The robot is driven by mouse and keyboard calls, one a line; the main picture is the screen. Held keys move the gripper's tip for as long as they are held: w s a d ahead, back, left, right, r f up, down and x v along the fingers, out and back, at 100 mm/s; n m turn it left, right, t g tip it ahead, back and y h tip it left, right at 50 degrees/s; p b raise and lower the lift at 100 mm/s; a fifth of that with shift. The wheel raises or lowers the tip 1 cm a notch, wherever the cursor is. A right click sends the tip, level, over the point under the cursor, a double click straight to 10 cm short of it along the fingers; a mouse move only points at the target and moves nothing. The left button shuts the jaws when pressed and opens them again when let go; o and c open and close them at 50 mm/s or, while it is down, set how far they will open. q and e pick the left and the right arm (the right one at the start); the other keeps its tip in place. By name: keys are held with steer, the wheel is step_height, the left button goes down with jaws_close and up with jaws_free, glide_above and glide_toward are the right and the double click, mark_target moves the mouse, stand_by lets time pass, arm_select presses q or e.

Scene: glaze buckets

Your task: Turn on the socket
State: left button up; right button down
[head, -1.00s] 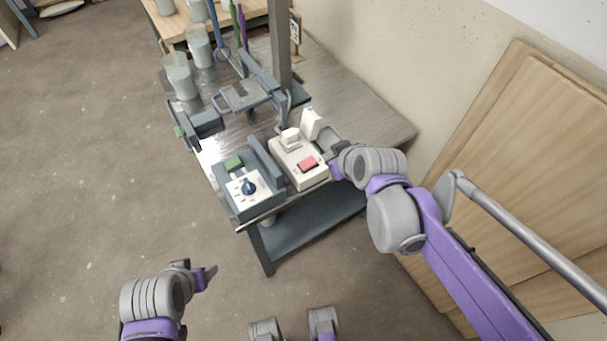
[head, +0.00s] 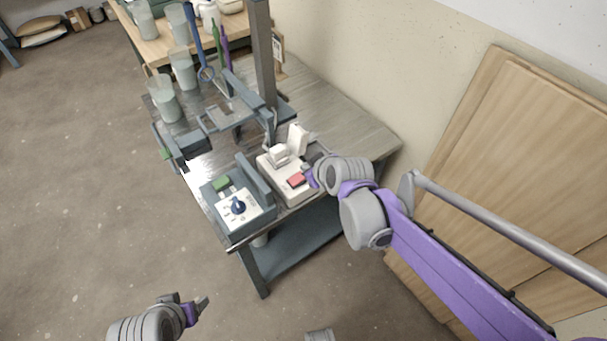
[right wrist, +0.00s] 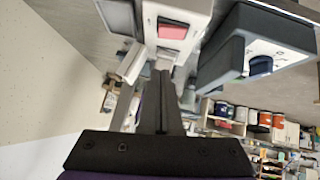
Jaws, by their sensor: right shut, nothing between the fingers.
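The socket (head: 273,170) is a white box on the table's front part, with a red rocker switch (head: 296,180), a white plug block (head: 278,154) and a raised white flap (head: 298,138). My right gripper (head: 307,174) is at the socket's right side, close to the red switch; its tips are largely hidden by my wrist. In the right wrist view my right gripper's fingers (right wrist: 164,78) are shut and empty, below the red switch (right wrist: 172,30) in the picture. I cannot tell whether they touch the socket. My left gripper (head: 190,303) hangs over the floor, away from the table.
A grey control box (head: 258,212) with a blue knob (head: 238,204) and green button stands left of the socket. A grey post (head: 262,55) and stirring frame rise behind. Glaze buckets (head: 163,105) stand at the table's back left. Wooden boards (head: 520,170) lean at the right.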

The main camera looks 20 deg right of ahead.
glide_above(305, 183)
steer(key=a, duration=0.1)
step_height(305, 183, down, 4)
steer(key=shift+a+f+b, duration=0.1)
steer(key=shift+b, duration=0.35)
steer(key=shift+d+f+b, duration=0.25)
steer(key=shift+f+b, duration=0.05)
steer(key=shift+f, duration=0.8)
steer(key=shift+d+f, duration=0.1)
steer(key=shift+f, duration=0.5)
steer(key=shift+s, duration=0.1)
steer(key=shift+d+f+b, duration=0.2)
steer(key=shift+f+b, duration=0.15)
steer(key=shift+f, duration=0.1)
steer(key=shift+r, duration=0.1)
steer(key=shift+a, duration=0.1)
